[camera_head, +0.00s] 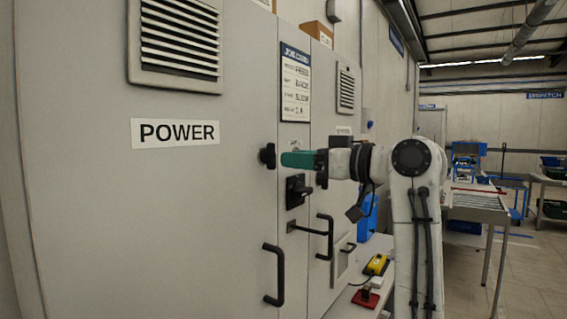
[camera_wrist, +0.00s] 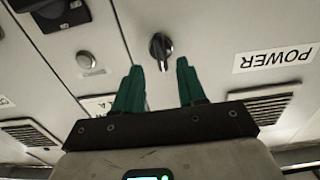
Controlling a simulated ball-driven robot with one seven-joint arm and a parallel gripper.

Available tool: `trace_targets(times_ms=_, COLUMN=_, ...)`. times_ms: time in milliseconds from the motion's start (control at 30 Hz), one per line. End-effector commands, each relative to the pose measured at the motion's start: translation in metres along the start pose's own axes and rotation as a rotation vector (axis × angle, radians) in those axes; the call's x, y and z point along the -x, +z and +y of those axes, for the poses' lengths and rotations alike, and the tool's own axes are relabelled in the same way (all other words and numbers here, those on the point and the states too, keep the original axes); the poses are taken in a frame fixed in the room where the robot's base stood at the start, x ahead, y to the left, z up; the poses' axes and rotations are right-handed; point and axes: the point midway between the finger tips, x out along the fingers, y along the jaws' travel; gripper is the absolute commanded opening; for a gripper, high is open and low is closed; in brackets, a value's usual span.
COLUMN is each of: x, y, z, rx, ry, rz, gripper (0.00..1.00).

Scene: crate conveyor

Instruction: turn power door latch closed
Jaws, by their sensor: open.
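The POWER door (camera_head: 110,220) is a large grey panel with a POWER label, and it looks shut. Its latch (camera_head: 267,156) is a black knob near the door's right edge. In the wrist view the latch (camera_wrist: 160,46) appears just beyond and between my fingertips, with a pale mark on its lower end. My gripper (camera_head: 284,159) has green fingers and points at the panel, just right of the latch in the head view. In the wrist view my gripper (camera_wrist: 159,66) is open with nothing between its fingers. I cannot tell whether it touches the latch.
A black rotary switch (camera_head: 297,190) sits on the neighbouring panel below my gripper. Black pull handles (camera_head: 274,275) and (camera_head: 320,228) stick out lower down.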

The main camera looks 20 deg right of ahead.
Motion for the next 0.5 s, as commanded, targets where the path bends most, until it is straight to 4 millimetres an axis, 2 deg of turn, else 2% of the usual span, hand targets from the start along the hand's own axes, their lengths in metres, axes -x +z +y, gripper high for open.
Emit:
trace_targets(times_ms=33, x=0.011, y=0.002, z=0.001, rx=0.001, ry=0.003, rz=0.002, gripper=0.40)
trace_targets(times_ms=200, x=0.037, y=0.001, z=0.001, rx=0.000, ry=0.001, rz=0.001, gripper=0.40)
trace_targets(times_ms=333, x=0.048, y=0.001, z=0.000, rx=-0.001, ry=0.000, rz=-0.001, gripper=0.40)
trace_targets(times_ms=500, x=0.052, y=0.000, z=0.000, rx=-0.001, ry=-0.001, rz=0.000, gripper=0.40)
